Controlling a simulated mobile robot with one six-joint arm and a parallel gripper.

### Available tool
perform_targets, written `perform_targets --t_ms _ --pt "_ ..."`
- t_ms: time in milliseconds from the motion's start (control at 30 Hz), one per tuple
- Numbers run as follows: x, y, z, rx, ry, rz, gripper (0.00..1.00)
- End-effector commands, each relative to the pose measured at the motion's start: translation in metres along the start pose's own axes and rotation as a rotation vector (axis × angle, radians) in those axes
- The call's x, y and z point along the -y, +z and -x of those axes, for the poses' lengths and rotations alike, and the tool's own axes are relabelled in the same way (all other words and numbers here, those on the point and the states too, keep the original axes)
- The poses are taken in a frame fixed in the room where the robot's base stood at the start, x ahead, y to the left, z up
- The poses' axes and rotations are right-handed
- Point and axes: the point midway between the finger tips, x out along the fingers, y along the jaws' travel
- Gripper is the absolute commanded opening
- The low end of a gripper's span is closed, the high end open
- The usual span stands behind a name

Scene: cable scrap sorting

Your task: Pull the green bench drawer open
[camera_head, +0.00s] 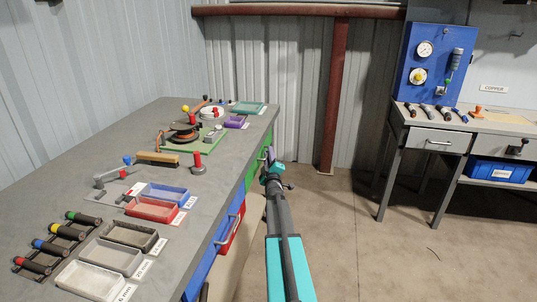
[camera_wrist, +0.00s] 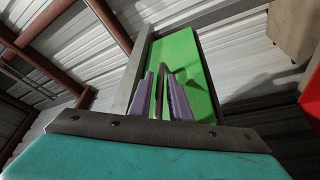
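The green bench drawer (camera_head: 254,170) is in the side of the long grey bench, near its far end. In the wrist view its green front (camera_wrist: 188,62) fills the middle, with a thin grey bar handle (camera_wrist: 163,84) standing out from it. My gripper (camera_head: 270,160) is at the drawer front in the head view. In the wrist view the two purple fingers of my gripper (camera_wrist: 162,92) stand on either side of the handle, with a gap visible beside the bar. The drawer looks closed; its far edge is partly hidden by my arm in the head view.
A blue drawer (camera_head: 205,270) and a red drawer (camera_head: 233,228) with handles are nearer along the same bench side. The bench top (camera_head: 60,190) holds trays and tools. Concrete floor (camera_head: 370,260) lies clear to the right, before a second workbench (camera_head: 437,138).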

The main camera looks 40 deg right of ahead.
Motion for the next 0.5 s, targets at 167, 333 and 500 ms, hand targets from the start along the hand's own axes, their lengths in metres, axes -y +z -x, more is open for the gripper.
perform_targets --t_ms 167,333,500 --pt "0.0001 0.0003 -0.0083 0.0 0.0 0.0 0.17" --pt "-0.0003 0.0005 -0.0094 0.001 0.0 0.0 0.17" --pt "-0.0006 0.0008 -0.0092 0.001 0.001 0.0 0.17"
